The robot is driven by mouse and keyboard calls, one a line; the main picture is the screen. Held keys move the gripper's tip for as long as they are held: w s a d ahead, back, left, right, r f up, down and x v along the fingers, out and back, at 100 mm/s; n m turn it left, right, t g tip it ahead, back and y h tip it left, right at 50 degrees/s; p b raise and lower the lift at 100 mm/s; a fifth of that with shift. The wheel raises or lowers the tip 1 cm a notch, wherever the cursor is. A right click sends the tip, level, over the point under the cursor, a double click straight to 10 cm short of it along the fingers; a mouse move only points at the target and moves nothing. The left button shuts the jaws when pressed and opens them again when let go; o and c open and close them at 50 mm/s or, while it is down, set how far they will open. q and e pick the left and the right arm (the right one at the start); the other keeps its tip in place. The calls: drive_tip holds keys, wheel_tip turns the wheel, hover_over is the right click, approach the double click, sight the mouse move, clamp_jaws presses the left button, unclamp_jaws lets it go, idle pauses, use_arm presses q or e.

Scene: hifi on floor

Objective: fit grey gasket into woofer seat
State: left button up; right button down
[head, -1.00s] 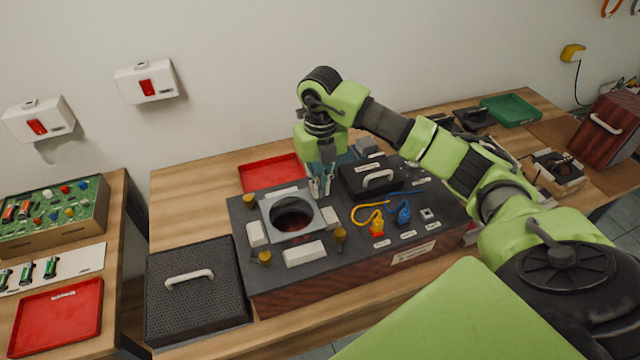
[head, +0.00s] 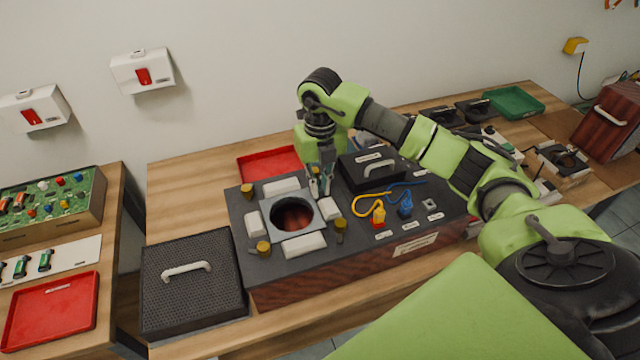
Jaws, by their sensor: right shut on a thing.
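The grey gasket (head: 272,228) is a square frame with a round opening, in the head view left of centre. It lies over the round woofer seat (head: 293,217) in the dark top of the speaker cabinet (head: 350,247), among the white blocks. The dark reddish hole shows through its opening. My right gripper (head: 319,192) points down at the gasket's back right corner and is shut on it. Whether the gasket rests flat in the seat or sits slightly above it, I cannot tell. My left gripper is out of view.
White blocks (head: 304,245) and brass-coloured knobs (head: 263,247) surround the seat. A black box with a handle (head: 372,168), a yellow cable and a blue cable lie to its right. A black grille (head: 192,290) is at front left, a red tray (head: 268,163) behind.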

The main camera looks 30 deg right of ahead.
drive_tip(key=c, duration=2)
unclamp_jaws()
drive_tip(key=shift+c, duration=0.2)
wheel_tip(320, 180, up, 12)
drive_tip(key=shift+r, duration=0.1)
wheel_tip(320, 180, up, 8)
drive_tip(key=p, duration=0.7)
